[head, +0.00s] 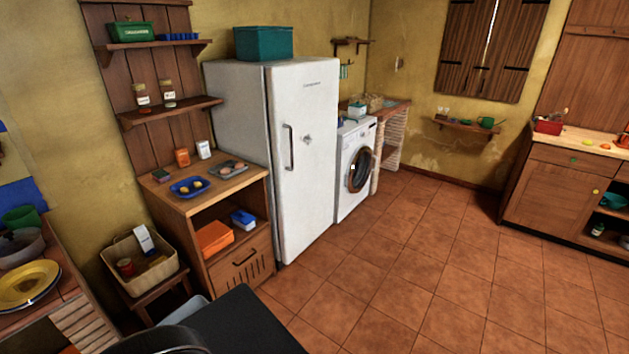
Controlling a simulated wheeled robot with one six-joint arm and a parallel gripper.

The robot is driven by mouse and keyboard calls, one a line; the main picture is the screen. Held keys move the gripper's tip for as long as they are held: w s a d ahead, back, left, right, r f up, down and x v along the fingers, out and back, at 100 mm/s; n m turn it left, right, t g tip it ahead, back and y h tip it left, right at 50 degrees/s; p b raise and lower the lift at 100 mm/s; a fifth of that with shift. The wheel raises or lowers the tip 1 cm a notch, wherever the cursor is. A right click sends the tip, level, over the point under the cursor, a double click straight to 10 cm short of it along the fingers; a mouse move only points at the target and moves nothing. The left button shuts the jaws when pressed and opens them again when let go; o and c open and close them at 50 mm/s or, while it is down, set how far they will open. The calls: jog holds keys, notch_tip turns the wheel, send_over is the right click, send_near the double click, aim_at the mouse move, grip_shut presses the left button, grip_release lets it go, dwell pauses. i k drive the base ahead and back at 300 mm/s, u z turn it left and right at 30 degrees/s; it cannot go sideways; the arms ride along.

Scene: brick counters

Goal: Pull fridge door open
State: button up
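The white fridge (232,110) stands against the back wall, left of the middle in the head view. Its door (312,185) faces right and looks shut. A dark vertical handle (290,147) is on the door's left side, around mid-height. My gripper is not in view, so its opening and its distance from the handle cannot be seen. Dark parts at the bottom edge look like my own body.
A wooden cabinet (240,182) with a blue tray (190,187) on top stands left of the fridge. A white washing machine (355,170) stands to its right. The tiled floor (400,270) before the door is clear. A wooden counter (555,190) is at the far right.

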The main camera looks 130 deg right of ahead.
aim_at(303, 96)
jog(key=z, duration=4.7)
jog(key=i, duration=0.95)
jog(key=u, duration=0.25)
jog(key=i, duration=1.4)
jog(key=u, duration=0.35)
